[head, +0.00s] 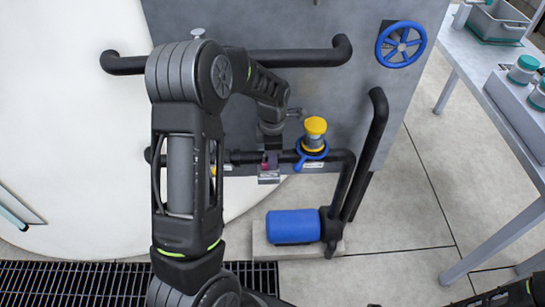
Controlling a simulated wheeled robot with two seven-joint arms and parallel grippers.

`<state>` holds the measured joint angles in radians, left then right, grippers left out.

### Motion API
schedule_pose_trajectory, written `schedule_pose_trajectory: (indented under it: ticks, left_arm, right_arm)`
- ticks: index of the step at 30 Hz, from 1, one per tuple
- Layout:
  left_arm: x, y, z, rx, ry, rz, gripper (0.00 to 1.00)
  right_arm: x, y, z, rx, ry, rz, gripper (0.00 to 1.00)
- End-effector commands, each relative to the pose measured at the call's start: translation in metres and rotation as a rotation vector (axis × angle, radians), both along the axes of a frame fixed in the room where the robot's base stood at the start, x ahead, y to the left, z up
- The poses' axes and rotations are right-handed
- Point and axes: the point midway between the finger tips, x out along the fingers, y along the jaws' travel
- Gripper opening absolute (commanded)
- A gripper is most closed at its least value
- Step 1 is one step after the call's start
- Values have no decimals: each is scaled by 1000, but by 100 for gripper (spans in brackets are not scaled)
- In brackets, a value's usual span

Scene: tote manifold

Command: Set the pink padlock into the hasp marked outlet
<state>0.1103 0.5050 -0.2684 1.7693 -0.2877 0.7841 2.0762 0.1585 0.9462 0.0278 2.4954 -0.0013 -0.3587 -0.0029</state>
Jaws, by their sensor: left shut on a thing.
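My left gripper (270,145) reaches down to the black pipe in front of the grey panel. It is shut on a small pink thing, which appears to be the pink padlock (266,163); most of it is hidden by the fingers. The padlock is at the pipe, just above a small grey block (269,178). I cannot tell whether its shackle is through a hasp. A small pale label plate (313,165) sits right of it, under the blue valve handle; its writing is too small to read. My right gripper is out of view.
A yellow-capped valve with a blue lever (314,138) stands close right of the left gripper. A blue pump (293,226) is below. A blue handwheel (400,45) is upper right. A table with a grey tote (497,20) and teal-lidded jars (523,68) stands at right.

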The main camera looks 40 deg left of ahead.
Motion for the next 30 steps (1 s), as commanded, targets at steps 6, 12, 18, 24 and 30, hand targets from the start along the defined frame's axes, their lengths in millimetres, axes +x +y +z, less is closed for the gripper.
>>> schedule_pose_trajectory:
  ticks: [6,12,18,24,30]
  left_arm:
    - [0,0,0,0,0,0,26]
    - [0,0,0,0,0,0,42]
    - [0,0,0,0,0,0,45]
    - [0,0,6,1,-1,0,45]
    - [1,0,33,1,-4,-1,45]
  right_arm:
    - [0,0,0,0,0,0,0]
    - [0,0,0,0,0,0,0]
    - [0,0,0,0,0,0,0]
    - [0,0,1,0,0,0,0]
    - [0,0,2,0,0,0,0]
